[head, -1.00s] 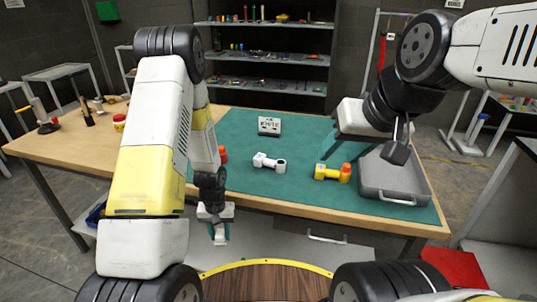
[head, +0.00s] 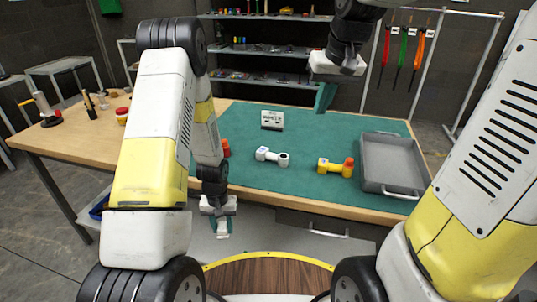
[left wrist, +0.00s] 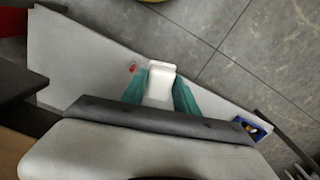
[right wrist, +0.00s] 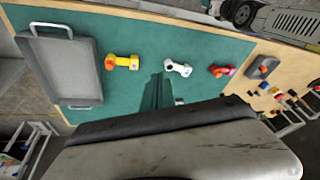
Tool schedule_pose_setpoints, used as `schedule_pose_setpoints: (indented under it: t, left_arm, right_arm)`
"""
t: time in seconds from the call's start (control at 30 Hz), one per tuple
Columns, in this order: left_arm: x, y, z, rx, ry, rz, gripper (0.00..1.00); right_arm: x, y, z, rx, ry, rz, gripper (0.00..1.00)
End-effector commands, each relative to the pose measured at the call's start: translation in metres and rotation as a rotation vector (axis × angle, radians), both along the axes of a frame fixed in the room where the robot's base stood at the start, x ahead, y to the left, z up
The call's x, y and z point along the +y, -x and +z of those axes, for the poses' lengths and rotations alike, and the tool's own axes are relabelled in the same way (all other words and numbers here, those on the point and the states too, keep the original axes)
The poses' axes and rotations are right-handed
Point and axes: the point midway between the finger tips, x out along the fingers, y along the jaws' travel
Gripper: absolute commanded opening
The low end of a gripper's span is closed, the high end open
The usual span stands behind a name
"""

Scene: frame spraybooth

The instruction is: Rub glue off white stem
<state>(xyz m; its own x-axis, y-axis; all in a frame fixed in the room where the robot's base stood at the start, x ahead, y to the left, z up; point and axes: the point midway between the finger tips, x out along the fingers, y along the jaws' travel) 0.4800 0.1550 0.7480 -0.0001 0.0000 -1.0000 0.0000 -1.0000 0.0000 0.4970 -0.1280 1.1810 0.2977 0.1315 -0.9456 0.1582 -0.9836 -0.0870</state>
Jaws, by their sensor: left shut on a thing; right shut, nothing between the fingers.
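The white stem (head: 272,156) lies on the green mat between a red part and a yellow part. It also shows in the right wrist view (right wrist: 178,67), just beyond the right fingertips. No glue can be made out on it at this size. My left gripper (head: 222,228) is in front of the table's near edge, shut on a small white block (left wrist: 160,80) that shows between its teal fingers in the left wrist view. My right gripper (head: 323,98) is shut and empty, raised above the back of the mat, apart from the stem.
A yellow part (head: 335,168) and a grey tray (head: 408,190) are to the stem's right. A red part (head: 225,148) is to its left, partly behind my left arm. A small sign (head: 272,119) stands behind the stem. The mat around the stem is clear.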

Motion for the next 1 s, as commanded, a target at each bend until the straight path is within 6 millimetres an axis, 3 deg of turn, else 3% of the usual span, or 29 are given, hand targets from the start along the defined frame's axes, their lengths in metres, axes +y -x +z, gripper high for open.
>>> schedule_pose_setpoints:
  t: [0.03, 0.27, 0.5, 0.73, 1.0]
  left_arm:
    - [0.0, 0.0, 0.0, 0.0, 0.0, 0.0, 0.03]
    - [0.0, 0.0, 0.0, 0.0, 0.0, 0.0, 0.03]
    - [0.0, 0.0, 0.0, 0.0, 0.0, 0.0, 0.03]
    - [0.0, 0.0, 0.0, 0.0, 0.0, 0.0, 0.03]
    - [0.0, 0.0, 0.0, 0.0, 0.0, 0.0, 0.03]
  right_arm:
    - [0.004, -0.017, -0.008, 0.023, 0.009, 0.009, 0.0]
    - [0.018, -0.085, -0.046, 0.112, 0.053, 0.043, 0.0]
    - [0.037, -0.146, -0.107, 0.204, 0.1, 0.079, 0.0]
    - [0.052, -0.182, -0.163, 0.269, 0.136, 0.105, 0.0]
    - [0.058, -0.194, -0.191, 0.296, 0.152, 0.116, 0.0]
